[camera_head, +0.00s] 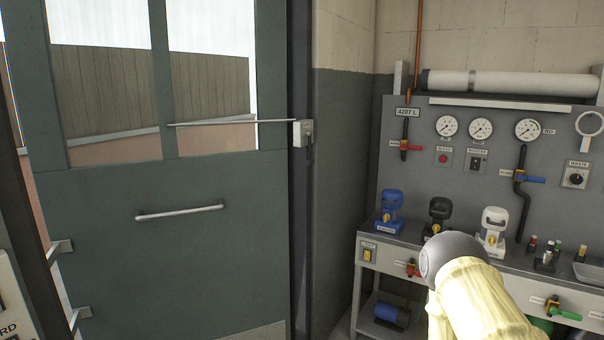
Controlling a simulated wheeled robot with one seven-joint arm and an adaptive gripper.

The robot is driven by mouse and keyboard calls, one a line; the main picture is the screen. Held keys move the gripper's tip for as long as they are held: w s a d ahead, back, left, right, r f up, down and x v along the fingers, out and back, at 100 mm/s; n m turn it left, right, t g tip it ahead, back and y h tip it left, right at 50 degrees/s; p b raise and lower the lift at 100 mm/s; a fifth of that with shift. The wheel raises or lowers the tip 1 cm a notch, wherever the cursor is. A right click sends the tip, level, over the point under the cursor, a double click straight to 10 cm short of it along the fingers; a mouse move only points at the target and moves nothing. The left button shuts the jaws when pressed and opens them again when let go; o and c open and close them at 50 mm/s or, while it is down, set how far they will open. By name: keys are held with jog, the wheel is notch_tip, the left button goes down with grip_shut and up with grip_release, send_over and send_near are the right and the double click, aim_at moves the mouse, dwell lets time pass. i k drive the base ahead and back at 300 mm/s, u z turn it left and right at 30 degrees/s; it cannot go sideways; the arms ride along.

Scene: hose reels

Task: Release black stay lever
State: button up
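A thin grey stay rod (235,122) runs level across the green glazed door (115,245) to a pale bracket (302,133) on the dark door post. A small dark piece shows at the bracket's right side, too small to tell if it is the black stay lever. No other clear black stay lever shows. My arm, with cream links and a grey rounded joint, comes in at the lower right in front of the bench. My gripper is outside the picture, so its state does not show.
A grey panel (455,185) with gauges, valves and switches stands at the right. Its bench (395,252) carries a blue, a black (438,215) and a white device. A metal handle (180,213) crosses the door. Free room lies between door and arm.

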aim_at(308, 133)
jog(key=z, duration=0.6)
jog(key=k, duration=0.6)
jog(key=z, duration=0.35)
jog(key=i, duration=0.4)
jog(key=u, duration=0.8)
jog(key=i, duration=1.75)
jog(key=u, duration=0.4)
jog(key=i, duration=0.65)
jog(key=z, duration=0.05)
